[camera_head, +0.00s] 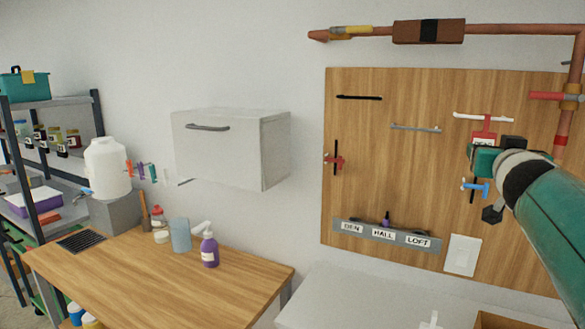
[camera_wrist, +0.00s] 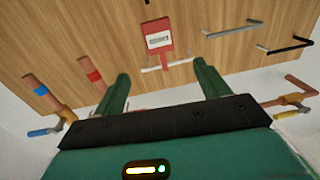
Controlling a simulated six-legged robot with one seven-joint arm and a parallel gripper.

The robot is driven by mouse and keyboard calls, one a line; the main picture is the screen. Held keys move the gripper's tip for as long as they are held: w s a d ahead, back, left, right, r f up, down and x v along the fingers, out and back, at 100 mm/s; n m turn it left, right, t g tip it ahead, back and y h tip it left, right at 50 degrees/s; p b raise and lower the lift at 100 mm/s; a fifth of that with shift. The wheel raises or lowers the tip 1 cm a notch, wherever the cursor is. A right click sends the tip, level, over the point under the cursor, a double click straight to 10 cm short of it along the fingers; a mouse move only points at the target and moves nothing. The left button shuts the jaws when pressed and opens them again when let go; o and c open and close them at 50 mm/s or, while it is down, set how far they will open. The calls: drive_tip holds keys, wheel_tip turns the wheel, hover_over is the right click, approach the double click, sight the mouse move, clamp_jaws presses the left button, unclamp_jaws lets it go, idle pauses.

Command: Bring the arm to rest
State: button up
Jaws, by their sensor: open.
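My green arm reaches in from the right edge of the head view, its end in front of the wooden wall panel (camera_head: 365,120). In the wrist view my gripper (camera_wrist: 162,84) shows two green fingers spread wide apart, with nothing held between them. The panel (camera_wrist: 100,30) lies beyond the fingertips. A red tag (camera_wrist: 157,40) on a white handle shows on the panel, beyond the gap between the fingers. The tag also shows in the head view (camera_head: 484,131), just above the end of my arm. I cannot tell how far the fingertips are from the panel.
Copper pipes (camera_head: 500,29) with valves run along the panel's top and right side. A labelled grey rail (camera_head: 400,237) sits low on it. A grey wall cabinet (camera_head: 230,150) hangs left. Below is a wooden counter (camera_head: 150,285) with a purple bottle (camera_head: 209,251). Shelves stand far left.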

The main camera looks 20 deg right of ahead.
drive_tip(key=w+a+f+n+g+y, duration=0.1)
drive_tip(key=w+a+f+y, duration=0.15)
drive_tip(key=a+f, duration=0.65)
drive_tip(key=w+a+f+n+g+y, duration=0.1)
drive_tip(key=a+f+n+g+y, duration=0.15)
drive_tip(key=a+f, duration=0.65)
drive_tip(key=s+a+f+n+g+y, duration=0.1)
drive_tip(key=s+a+f+y, duration=0.1)
drive_tip(key=a, duration=0.6)
drive_tip(key=s+a+f+n+g+y, duration=0.1)
drive_tip(key=s+a+f+n+y, duration=0.1)
drive_tip(key=a+f, duration=0.5)
drive_tip(key=s+a+f+n+g+y, duration=0.1)
drive_tip(key=s+a+f+n+y, duration=0.1)
drive_tip(key=a, duration=0.7)
drive_tip(key=s+f+y, duration=0.1)
drive_tip(key=s+f, duration=0.1)
drive_tip(key=s, duration=0.1)
drive_tip(key=shift+s+a+f+g+y, duration=0.15)
drive_tip(key=shift+s+a+g+y, duration=0.1)
drive_tip(key=shift+g+y, duration=0.15)
drive_tip(key=shift+n, duration=0.25)
drive_tip(key=shift+d, duration=0.1)
drive_tip(key=c, duration=0.8)
drive_tip(key=shift+d, duration=0.15)
